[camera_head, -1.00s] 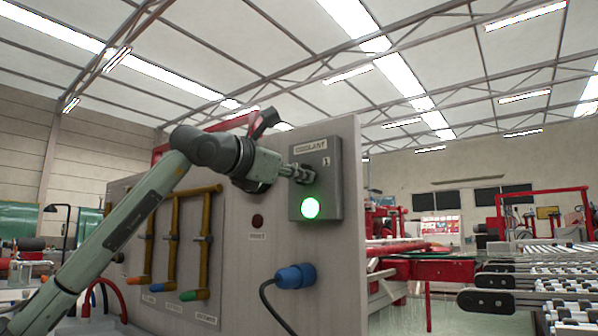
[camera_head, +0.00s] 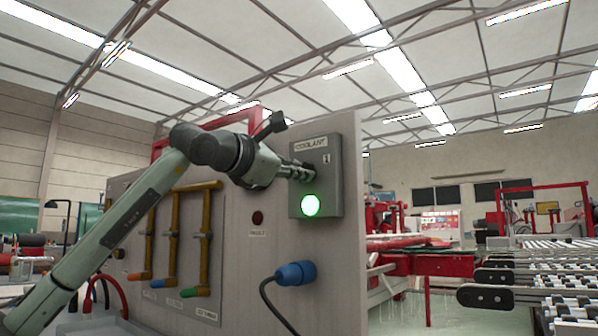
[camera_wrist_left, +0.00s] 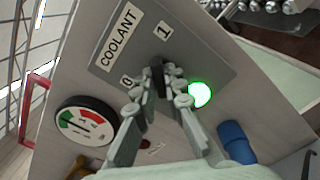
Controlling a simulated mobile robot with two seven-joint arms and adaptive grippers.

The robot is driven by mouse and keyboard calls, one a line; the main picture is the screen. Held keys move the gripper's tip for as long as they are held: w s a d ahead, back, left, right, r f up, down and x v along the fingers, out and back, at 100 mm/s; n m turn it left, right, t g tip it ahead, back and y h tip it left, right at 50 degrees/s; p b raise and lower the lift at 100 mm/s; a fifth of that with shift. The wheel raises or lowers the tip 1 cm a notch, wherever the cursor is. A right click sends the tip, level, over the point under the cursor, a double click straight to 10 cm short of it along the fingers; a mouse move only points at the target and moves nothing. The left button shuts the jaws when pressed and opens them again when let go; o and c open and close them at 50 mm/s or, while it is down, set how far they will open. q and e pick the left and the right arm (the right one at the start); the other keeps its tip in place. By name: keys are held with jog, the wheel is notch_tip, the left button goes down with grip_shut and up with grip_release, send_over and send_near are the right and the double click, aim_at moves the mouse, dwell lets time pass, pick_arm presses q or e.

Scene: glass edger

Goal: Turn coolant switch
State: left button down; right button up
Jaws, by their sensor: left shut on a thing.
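The grey coolant box (camera_head: 332,200) is fixed on the panel, with a COOLANT label and a lit green lamp (camera_head: 310,206) low on it. In the left wrist view the black coolant switch (camera_wrist_left: 158,78) stands between the marks 0 and 1, with its upper end roughly toward the 1. My left gripper (camera_head: 304,173) is at the box; in the left wrist view its fingers (camera_wrist_left: 162,88) are shut on the switch, hiding part of it. I cannot tell the switch's exact setting. My right gripper is in neither view.
A blue plug (camera_head: 296,274) with a black cable sticks out below the box. A dark red lamp (camera_head: 257,217) and yellow-brown pipes (camera_head: 172,240) are left of it. A round gauge (camera_wrist_left: 86,124) shows in the left wrist view. Roller conveyors (camera_head: 550,260) stand far right.

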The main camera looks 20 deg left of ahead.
pick_arm(q)
jog(key=c, duration=1.6)
grip_release()
jog(key=v, duration=1.2)
